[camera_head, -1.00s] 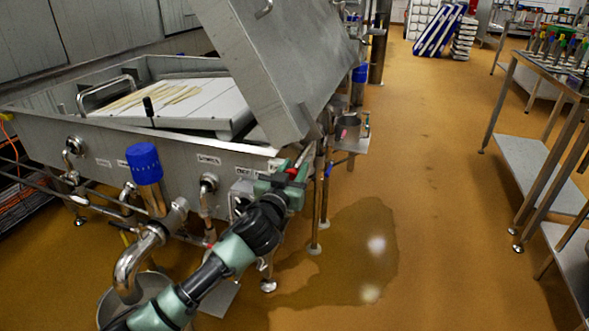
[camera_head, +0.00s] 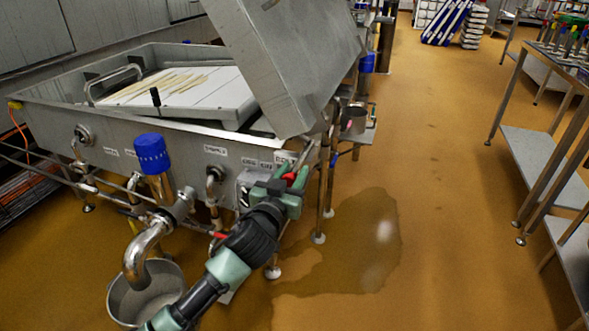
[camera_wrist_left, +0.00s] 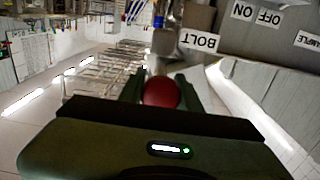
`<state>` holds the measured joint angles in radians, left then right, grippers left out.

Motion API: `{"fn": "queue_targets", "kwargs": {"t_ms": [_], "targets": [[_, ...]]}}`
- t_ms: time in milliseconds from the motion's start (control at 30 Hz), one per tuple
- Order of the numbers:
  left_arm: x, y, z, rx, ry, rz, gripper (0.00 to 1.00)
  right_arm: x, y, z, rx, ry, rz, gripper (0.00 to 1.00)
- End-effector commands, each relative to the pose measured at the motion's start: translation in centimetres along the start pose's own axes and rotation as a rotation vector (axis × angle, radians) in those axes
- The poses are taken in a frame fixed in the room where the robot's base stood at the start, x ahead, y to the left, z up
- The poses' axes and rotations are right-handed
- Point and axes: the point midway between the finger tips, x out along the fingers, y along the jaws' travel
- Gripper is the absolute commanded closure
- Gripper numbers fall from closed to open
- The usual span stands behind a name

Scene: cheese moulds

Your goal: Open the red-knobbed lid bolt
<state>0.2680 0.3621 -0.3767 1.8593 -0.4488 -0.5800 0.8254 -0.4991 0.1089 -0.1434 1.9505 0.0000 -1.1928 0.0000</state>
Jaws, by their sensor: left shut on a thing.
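The red knob (camera_wrist_left: 160,92) of the lid bolt sits between the two fingers of my left gripper (camera_wrist_left: 162,92) in the left wrist view, which is upside down. In the head view my left gripper (camera_head: 292,178) is at the front right corner of the steel vat (camera_head: 120,133), with a bit of red (camera_head: 289,177) showing at its fingers. The gripper is shut on the knob. The bolt's shaft is mostly hidden. A BOLT label (camera_wrist_left: 199,41) is beside the knob. The steel lid (camera_head: 300,65) stands tilted up above the vat's right end. My right gripper is out of view.
A blue-capped pipe (camera_head: 151,153) and a bent steel pipe (camera_head: 146,250) stand left of my arm, above a bucket (camera_head: 143,298). Floor to the right is open, with a wet patch (camera_head: 355,245). A steel rack (camera_head: 545,165) stands at far right.

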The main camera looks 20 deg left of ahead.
Motion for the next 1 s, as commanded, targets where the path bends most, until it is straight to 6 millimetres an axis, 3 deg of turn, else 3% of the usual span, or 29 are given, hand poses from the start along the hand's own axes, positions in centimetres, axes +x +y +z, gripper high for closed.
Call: {"fn": "queue_targets", "kwargs": {"t_ms": [67, 100, 167, 567, 1000], "targets": [[0.0, 0.0, 0.1, 0.0, -0.002, 0.0, 1.0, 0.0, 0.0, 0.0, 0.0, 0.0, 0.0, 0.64], [0.0, 0.0, 0.1, 0.0, -0.002, 0.0, 0.64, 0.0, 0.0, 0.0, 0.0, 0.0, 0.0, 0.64], [0.0, 0.0, 0.1, 0.0, -0.001, 0.0, 0.47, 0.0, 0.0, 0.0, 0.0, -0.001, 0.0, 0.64], [-0.5, 0.0, 0.1, 0.0, -0.001, 0.0, 0.46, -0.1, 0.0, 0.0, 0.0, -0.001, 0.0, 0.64], [-7.1, 0.0, 0.1, 0.0, -0.003, 0.0, 0.46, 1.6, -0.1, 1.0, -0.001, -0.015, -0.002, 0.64]]}}
